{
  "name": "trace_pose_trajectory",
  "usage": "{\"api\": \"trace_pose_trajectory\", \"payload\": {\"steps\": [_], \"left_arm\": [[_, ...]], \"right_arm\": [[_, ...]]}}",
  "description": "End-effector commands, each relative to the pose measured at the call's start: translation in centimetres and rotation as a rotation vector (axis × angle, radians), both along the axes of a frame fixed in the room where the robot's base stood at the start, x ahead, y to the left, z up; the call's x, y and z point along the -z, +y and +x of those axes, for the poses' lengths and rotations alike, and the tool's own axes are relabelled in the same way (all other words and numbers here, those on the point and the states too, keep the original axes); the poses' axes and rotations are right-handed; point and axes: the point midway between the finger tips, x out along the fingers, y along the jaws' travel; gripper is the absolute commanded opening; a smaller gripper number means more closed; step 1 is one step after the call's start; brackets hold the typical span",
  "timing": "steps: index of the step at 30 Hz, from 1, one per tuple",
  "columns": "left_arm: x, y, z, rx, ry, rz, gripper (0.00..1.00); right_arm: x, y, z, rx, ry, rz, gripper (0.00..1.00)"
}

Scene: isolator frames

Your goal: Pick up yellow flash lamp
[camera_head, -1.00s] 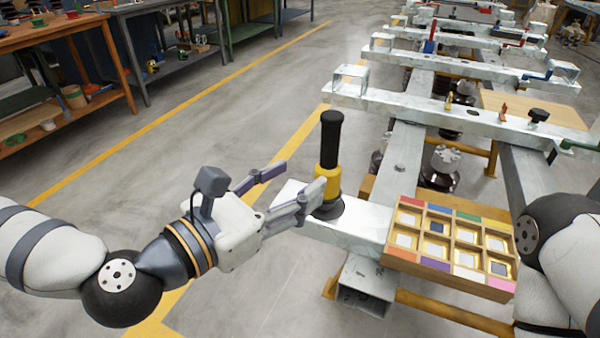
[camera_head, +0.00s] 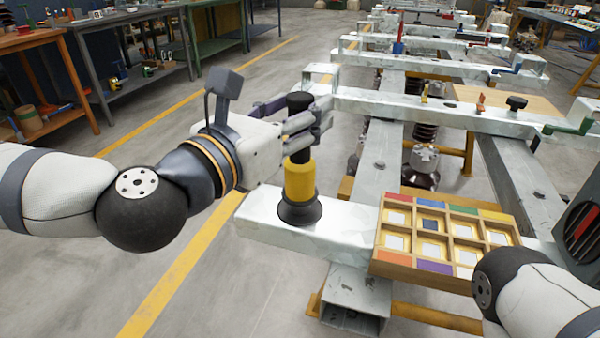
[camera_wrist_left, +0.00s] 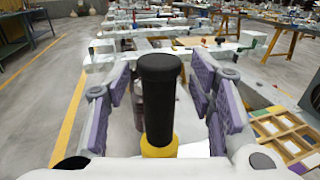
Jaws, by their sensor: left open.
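The yellow flash lamp (camera_head: 300,181) stands upright on the near end of a pale metal beam (camera_head: 350,222). It has a black handle on top, a yellow body and a wide black base. My left gripper (camera_head: 318,125) is open, with its fingers on either side of the black handle. In the left wrist view the lamp's black handle (camera_wrist_left: 159,95) stands between the two purple-padded fingers, with gaps visible on both sides. My right arm shows at the lower right in the head view, but its gripper is out of sight.
A wooden compartment box (camera_head: 375,262) with coloured labels sits right of the lamp. Several metal cross beams with small parts lie further back, including a black knob (camera_head: 516,103) and a green handle (camera_head: 568,128). Workbenches (camera_head: 130,13) stand at the far left. The floor to the left is clear.

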Motion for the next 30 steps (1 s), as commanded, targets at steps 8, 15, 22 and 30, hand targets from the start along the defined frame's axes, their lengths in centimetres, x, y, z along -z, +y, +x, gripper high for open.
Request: {"api": "trace_pose_trajectory", "payload": {"steps": [8,15,22,30], "left_arm": [[0.1,-0.5,0.9,-0.001,0.001,0.001,0.49],[0.1,-0.5,0.9,0.000,0.001,0.001,0.00],[-0.3,-0.5,0.9,-0.001,-0.008,-0.003,0.00],[-1.0,-0.5,0.9,-0.001,-0.010,-0.002,0.00]], "right_arm": [[0.0,0.0,0.0,0.000,-0.001,0.000,0.40],[0.0,0.0,0.0,0.000,-0.001,0.000,0.40],[0.0,0.0,0.0,0.000,-0.001,0.000,0.40],[-0.5,0.0,0.3,0.000,-0.011,0.000,0.40]]}}
